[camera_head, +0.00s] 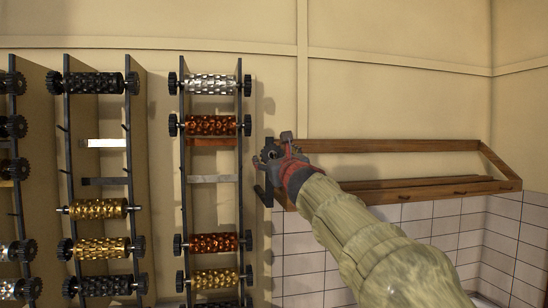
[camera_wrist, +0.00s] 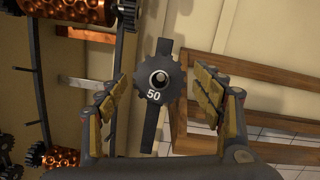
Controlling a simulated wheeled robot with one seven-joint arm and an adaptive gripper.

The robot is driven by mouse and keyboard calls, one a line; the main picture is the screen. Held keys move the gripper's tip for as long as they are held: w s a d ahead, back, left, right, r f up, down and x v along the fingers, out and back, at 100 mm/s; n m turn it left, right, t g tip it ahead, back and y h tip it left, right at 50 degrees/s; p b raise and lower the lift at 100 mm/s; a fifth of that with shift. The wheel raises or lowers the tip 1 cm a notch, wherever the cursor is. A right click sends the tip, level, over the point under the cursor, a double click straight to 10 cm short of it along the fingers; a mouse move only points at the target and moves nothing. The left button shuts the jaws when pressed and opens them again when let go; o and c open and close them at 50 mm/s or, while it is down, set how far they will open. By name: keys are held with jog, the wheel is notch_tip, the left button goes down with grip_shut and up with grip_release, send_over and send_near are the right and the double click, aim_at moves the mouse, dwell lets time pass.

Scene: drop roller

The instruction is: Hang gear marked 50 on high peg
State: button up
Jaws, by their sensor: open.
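The dark toothed gear marked 50 (camera_wrist: 154,96) faces the wrist camera, with a pale round peg end (camera_wrist: 160,77) showing in its centre hole. Behind it is an upright dark bar (camera_wrist: 149,138) on the wall. In the head view the gear (camera_head: 268,154) is partly hidden by my gripper (camera_head: 277,152), at the upper part of the bar. A lower peg (camera_head: 259,192) sticks out below it. My gripper is open, with one finger on each side of the gear and gaps visible between the fingers and its teeth. How deep the gear sits on the peg cannot be told.
A wooden wall shelf (camera_head: 430,189) lies just right of the bar, close to my gripper. A rack of silver, copper and gold rollers (camera_head: 211,125) stands to the left, with more racks beyond. Bare wall is above.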

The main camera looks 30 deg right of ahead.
jog(key=v, duration=1.2)
dwell(0.4)
jog(key=s+d+f+m+g+h, duration=0.1)
jog(key=d+f+m+g+h, duration=0.15)
jog(key=f+m, duration=0.4)
jog(key=s+d+f+m+g+h, duration=0.15)
jog(key=d+f+m, duration=0.25)
jog(key=m, duration=0.5)
jog(key=s+a+f+m+g+y+b, duration=0.1)
jog(key=s+f+m+g+b, duration=0.15)
jog(key=f+m, duration=0.4)
jog(key=s+f+m+g+b, duration=0.15)
jog(key=s+f+m, duration=0.25)
jog(key=f, duration=0.6)
jog(key=s+a+f+m+g+y+b, duration=0.1)
jog(key=s+a+f+b, duration=0.5)
jog(key=f, duration=0.9)
jog(key=s+a+f+m+g+y+b, duration=0.2)
jog(key=s+a+f+m+y+b, duration=0.2)
jog(key=f, duration=1.2)
jog(key=s+a+f+m+g+y+b, duration=0.2)
jog(key=s+a+f+m+b, duration=0.2)
jog(key=s+a+f+b, duration=0.5)
jog(key=a+f+b, duration=0.3)
jog(key=f, duration=0.3)
jog(key=shift+s+a+f+m+y, duration=0.2)
jog(key=shift+s+a+m+y, duration=0.1)
jog(key=shift+s+a+y, duration=0.1)
